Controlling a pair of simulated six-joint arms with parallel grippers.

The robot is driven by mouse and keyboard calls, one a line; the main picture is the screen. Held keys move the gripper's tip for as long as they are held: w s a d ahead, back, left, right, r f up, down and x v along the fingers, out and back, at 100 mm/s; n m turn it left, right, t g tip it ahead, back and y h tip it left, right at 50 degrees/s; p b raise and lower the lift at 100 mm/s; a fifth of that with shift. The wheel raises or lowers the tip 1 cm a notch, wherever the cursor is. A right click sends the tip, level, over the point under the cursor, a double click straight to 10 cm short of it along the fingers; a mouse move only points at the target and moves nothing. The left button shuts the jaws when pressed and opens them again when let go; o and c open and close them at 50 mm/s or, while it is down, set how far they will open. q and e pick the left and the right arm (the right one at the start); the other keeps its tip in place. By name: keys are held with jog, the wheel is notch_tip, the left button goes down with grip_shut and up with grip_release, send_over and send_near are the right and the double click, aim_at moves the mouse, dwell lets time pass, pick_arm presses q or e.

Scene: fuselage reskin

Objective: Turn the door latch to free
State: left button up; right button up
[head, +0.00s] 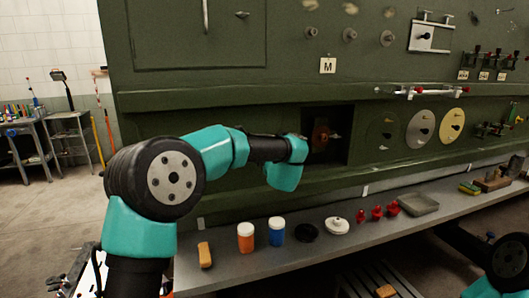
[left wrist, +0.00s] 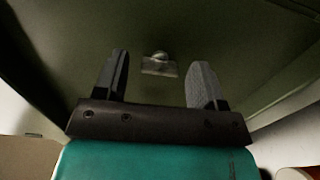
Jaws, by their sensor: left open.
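A small metal fitting with a rounded knob and pale plate (left wrist: 158,67) sits on a dark green surface in the left wrist view. I cannot tell for sure whether it is the door latch. My left gripper (left wrist: 161,59) is open and empty, its two fingers apart on either side of the fitting in the picture, with no contact visible. In the head view my left wrist covers the fingers, in front of the green wall beside a dark recess (head: 343,148). A door panel (head: 170,35) with a small dark latch-like part (head: 242,14) is at the upper left.
A grey shelf (head: 225,268) below the wall holds an orange jar (head: 246,238), a blue jar (head: 277,231), red pieces (head: 377,212) and a grey tray (head: 420,204). A ledge (head: 230,98) runs above the recess. Round plates (head: 420,130) are to its right.

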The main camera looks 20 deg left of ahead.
pick_arm(q)
jog(key=v, duration=1.7)
jog(key=shift+s, duration=0.25)
jog(key=shift+d+f, duration=0.1)
jog(key=shift+f, duration=0.05)
